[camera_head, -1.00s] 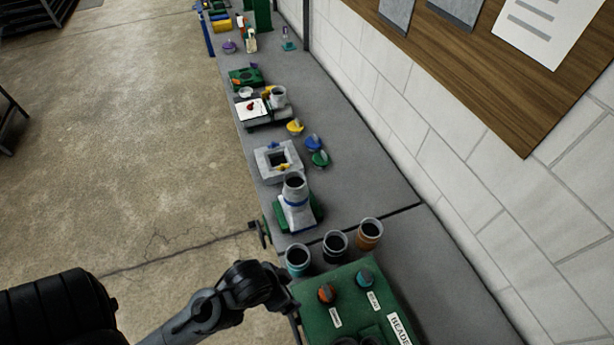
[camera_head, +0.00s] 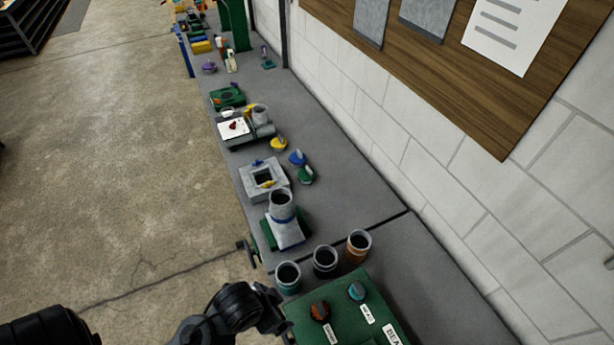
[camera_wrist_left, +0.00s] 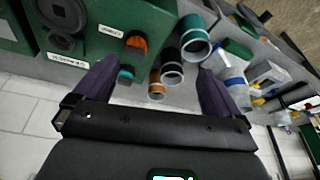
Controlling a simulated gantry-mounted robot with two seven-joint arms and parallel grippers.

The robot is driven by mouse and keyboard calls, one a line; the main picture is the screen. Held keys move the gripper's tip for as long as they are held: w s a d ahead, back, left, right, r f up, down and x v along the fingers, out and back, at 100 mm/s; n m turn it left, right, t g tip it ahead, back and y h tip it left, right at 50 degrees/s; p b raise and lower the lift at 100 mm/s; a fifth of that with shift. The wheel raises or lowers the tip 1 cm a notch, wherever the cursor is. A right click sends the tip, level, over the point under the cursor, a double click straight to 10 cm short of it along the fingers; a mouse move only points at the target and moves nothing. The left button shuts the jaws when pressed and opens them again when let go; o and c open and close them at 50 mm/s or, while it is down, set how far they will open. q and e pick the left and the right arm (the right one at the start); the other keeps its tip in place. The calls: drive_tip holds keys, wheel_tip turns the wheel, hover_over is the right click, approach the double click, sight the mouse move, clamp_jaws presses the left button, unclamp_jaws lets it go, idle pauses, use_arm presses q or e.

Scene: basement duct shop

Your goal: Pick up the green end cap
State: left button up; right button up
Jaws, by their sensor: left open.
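The green end cap (camera_head: 305,175) lies on the grey bench in the head view, beside a blue cap (camera_head: 297,158) and a yellow cap (camera_head: 279,144). I cannot make it out for sure in the left wrist view. My left gripper (camera_wrist_left: 157,66) is open, with its two dark fingers spread and nothing held between them. In the head view my left arm comes in at the bottom, beside the green control box, well short of the green cap. My right gripper is not in view.
The green control box (camera_head: 340,308) with knobs stands at the near end. Teal (camera_head: 288,278), black (camera_head: 325,262) and orange (camera_head: 358,247) cups stand behind it. A grey pipe fitting (camera_head: 284,225) and a square grey block (camera_head: 252,184) lie left of the cap. A block wall bounds the right.

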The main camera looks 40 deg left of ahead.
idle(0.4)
use_arm(q)
drive_tip(key=c, duration=1)
